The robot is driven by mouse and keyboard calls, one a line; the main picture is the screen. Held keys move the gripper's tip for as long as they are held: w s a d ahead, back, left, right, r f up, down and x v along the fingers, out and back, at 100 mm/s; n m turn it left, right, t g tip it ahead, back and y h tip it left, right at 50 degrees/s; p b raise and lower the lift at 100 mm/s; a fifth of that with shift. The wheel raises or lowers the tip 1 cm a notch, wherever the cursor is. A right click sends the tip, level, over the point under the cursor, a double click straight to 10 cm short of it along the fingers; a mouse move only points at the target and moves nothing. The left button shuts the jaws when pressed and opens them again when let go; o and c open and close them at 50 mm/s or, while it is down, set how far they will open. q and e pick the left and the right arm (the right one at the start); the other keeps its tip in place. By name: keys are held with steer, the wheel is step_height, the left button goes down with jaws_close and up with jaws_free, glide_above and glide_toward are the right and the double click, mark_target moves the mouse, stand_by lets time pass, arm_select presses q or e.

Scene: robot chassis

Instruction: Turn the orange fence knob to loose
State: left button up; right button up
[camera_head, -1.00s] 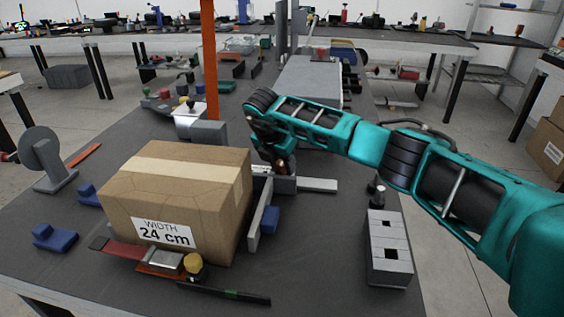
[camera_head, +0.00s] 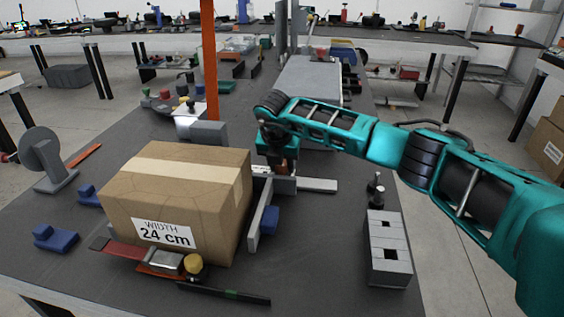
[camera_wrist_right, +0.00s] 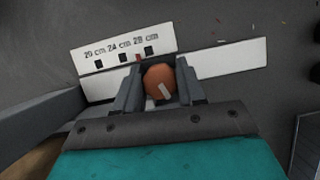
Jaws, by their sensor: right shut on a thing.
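The orange fence knob (camera_wrist_right: 160,82) is round with a pale pointer mark that slants slightly in the right wrist view. My right gripper (camera_wrist_right: 158,84) is shut on it, with one dark finger on each side. In the head view my right gripper (camera_head: 281,166) points down at the fence, and the knob is mostly hidden by it. The grey fence plate (camera_head: 262,212) stands beside the cardboard box. My left gripper is not in view.
The cardboard box (camera_head: 180,200), labelled "WIDTH 24 cm", sits left of the fence. An orange post (camera_head: 210,70) stands behind it. A grey block with square holes (camera_head: 389,250) is at the right. Blue blocks (camera_head: 55,238) lie at the left.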

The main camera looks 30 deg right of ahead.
steer(key=n+y, duration=0.1)
steer(key=n, duration=0.2)
steer(key=shift+n+t, duration=0.4)
steer(key=shift+n+y, duration=0.4)
steer(key=shift+n, duration=0.2)
steer(key=o, duration=1)
